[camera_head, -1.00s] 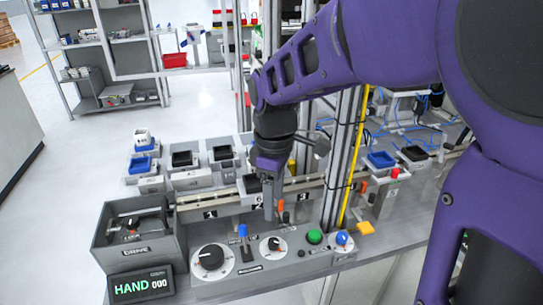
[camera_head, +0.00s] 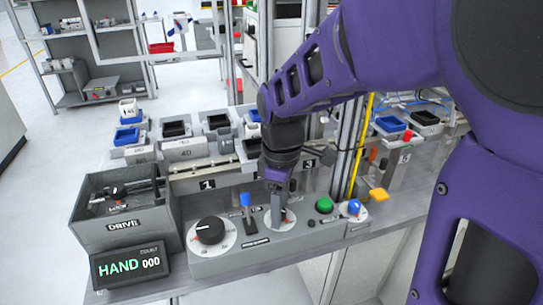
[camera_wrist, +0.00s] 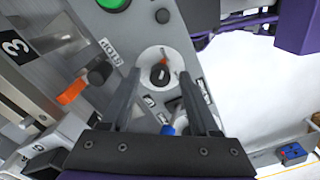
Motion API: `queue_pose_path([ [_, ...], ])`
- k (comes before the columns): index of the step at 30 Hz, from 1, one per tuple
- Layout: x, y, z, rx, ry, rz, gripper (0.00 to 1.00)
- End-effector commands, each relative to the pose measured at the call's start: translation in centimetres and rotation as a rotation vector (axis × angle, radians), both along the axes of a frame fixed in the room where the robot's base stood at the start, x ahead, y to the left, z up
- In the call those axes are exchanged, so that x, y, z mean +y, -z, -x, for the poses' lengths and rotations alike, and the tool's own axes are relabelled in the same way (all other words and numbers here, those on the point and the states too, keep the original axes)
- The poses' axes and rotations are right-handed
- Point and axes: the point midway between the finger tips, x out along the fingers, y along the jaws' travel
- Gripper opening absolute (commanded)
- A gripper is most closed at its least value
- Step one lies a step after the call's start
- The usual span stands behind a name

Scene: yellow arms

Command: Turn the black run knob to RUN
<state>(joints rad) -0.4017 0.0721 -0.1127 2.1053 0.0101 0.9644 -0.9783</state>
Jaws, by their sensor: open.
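A small black knob (camera_wrist: 160,74) with an orange mark sits on a round white dial on the grey control panel. In the wrist view it appears between the tips of my open gripper (camera_wrist: 158,76). In the head view my gripper (camera_head: 277,220) points down over the same dial (camera_head: 291,215) and mostly hides the knob. I cannot tell whether the fingers touch it. A larger black knob (camera_head: 210,230) on a white dial is to the left on the panel.
A blue-tipped lever (camera_head: 245,201) stands close left of the small dial. A green button (camera_head: 324,205) and a blue knob (camera_head: 354,207) are to the right. The display (camera_head: 130,264) reads HAND 000. A DRIVE box (camera_head: 123,208) is behind it. An orange-tipped lever (camera_wrist: 72,92) is nearby.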

Motion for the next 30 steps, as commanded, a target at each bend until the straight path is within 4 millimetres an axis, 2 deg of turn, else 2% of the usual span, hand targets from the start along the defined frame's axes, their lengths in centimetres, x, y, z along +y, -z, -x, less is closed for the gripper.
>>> queue_pose_path([
  [8,-0.02,0.04,0.02,0.0,0.0,0.0,0.62],
  [18,-0.02,0.05,0.02,0.0,0.0,0.0,0.01],
  [30,0.0,-0.01,0.03,0.0,0.026,0.0,0.0],
])
